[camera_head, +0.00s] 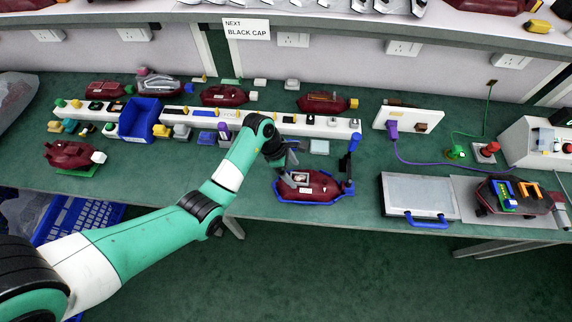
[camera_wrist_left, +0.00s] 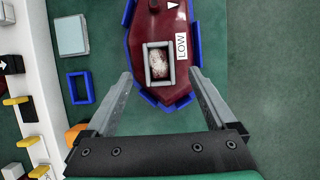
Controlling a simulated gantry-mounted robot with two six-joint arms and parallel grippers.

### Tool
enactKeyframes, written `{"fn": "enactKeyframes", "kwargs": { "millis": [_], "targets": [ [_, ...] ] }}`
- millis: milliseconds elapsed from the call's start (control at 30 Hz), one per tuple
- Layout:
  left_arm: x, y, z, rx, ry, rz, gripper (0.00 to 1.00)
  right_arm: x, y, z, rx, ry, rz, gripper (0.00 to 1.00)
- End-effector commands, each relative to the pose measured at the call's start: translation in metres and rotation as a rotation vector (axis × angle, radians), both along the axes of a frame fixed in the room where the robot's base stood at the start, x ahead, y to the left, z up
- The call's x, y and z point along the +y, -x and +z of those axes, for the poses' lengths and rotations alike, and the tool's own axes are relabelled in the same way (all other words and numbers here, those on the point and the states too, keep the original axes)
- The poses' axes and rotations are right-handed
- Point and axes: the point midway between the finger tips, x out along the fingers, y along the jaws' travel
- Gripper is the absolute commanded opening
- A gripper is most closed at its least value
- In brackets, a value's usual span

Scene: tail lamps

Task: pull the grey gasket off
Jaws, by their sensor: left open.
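A dark red tail lamp (camera_head: 322,186) lies in a blue holder (camera_head: 318,202) on the green bench, right of the middle. In the left wrist view the lamp (camera_wrist_left: 146,27) fills the upper middle, with a white "LOW" label. The grey gasket (camera_wrist_left: 147,66) is a rectangular frame around a pale, speckled opening at the lamp's near end. My left gripper (camera_wrist_left: 160,73) is open, its fingers apart on either side of the lamp's tapered end, with the gasket between them in the picture. Contact cannot be told. In the head view my left gripper (camera_head: 288,172) is over the lamp's left end. My right gripper is not visible.
A blue clamp post (camera_head: 351,160) stands at the holder's right. A white strip (camera_head: 300,126) with small parts runs behind. A grey case (camera_head: 418,196) with a blue handle lies to the right. A sign (camera_head: 247,29) reads "NEXT BLACK CAP".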

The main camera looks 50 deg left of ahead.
Motion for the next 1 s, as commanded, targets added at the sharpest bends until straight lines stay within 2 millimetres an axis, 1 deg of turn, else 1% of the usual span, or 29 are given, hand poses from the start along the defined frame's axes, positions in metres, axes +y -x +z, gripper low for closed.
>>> {"fn": "enactKeyframes", "kwargs": {
  "millis": [33, 100, 200, 500, 533, 667, 700, 767, 800, 867, 900, 967, 1000],
  "targets": [
    [-0.003, -0.002, -0.013, 0.002, 0.000, -0.002, 0.90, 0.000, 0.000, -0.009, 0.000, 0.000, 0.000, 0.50],
    [-0.005, -0.005, -0.021, 0.000, -0.001, -0.001, 0.90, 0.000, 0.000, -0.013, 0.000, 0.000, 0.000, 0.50],
    [-0.007, -0.008, -0.028, -0.001, -0.001, -0.001, 0.90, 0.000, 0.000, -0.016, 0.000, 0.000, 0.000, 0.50],
    [-0.008, -0.010, -0.030, -0.001, -0.001, -0.001, 0.90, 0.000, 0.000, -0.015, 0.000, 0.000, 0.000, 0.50],
    [-0.008, -0.010, -0.030, -0.001, -0.001, 0.000, 0.88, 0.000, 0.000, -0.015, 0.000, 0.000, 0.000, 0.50],
    [-0.008, -0.009, -0.030, -0.001, -0.001, 0.000, 0.65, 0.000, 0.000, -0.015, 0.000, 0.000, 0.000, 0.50],
    [-0.008, -0.009, -0.030, -0.001, -0.001, 0.000, 0.58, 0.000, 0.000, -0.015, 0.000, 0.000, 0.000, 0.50],
    [-0.008, -0.009, -0.030, -0.001, -0.001, 0.000, 0.47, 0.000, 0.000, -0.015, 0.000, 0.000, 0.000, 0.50],
    [-0.008, -0.009, -0.030, -0.001, -0.001, 0.000, 0.40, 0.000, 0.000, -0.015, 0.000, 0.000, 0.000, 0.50],
    [-0.008, -0.009, -0.030, -0.001, -0.001, 0.000, 0.29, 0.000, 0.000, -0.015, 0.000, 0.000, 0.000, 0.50],
    [-0.008, -0.009, -0.030, -0.001, -0.001, 0.000, 0.22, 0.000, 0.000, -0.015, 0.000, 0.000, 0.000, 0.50],
    [-0.008, -0.009, -0.030, -0.001, -0.001, 0.000, 0.11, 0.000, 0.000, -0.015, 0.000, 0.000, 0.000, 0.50],
    [-0.008, -0.009, -0.030, -0.001, -0.001, 0.000, 0.04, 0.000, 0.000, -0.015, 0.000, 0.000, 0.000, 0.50]
  ]
}}
